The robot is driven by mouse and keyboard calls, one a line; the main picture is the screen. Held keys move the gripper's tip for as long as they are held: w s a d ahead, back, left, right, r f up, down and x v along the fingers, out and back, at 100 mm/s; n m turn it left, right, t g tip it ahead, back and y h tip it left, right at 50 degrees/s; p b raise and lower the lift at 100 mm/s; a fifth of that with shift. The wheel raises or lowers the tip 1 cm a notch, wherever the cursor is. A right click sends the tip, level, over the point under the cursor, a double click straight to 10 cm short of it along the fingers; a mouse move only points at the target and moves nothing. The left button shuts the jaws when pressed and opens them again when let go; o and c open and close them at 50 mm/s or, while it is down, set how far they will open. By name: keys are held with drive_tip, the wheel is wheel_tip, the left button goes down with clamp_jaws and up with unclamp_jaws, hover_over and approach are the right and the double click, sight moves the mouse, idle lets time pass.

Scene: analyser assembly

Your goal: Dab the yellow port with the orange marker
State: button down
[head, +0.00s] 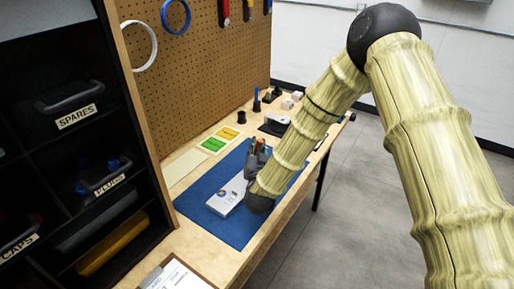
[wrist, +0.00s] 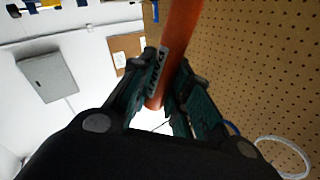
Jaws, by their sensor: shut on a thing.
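My gripper (head: 257,158) is above the far part of the blue mat, just behind a white box-like device (head: 226,196). It is shut on the orange marker (wrist: 178,45). In the wrist view the marker stands between the fingers (wrist: 163,95), with a white label bearing dark letters near its lower end. In the head view a small orange piece of the marker shows at the gripper. The device has small coloured round marks on top, one blue and one reddish. I cannot make out a yellow port among them.
The blue mat (head: 200,205) lies on a wooden bench against a pegboard (head: 190,75). A yellow and green card (head: 220,140) lies behind the mat. A blue upright item (head: 256,100) and small blocks stand farther back. A clipboard (head: 178,275) lies in front; a labelled shelf (head: 75,130) is left.

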drive_tip(key=shift+f+b, duration=0.3)
drive_tip(key=shift+f, duration=0.15)
idle(1.5)
drive_tip(key=shift+r, duration=0.1)
drive_tip(key=shift+r+p, duration=1.85)
drive_tip(key=shift+r, duration=1.6)
drive_tip(key=shift+r, duration=0.1)
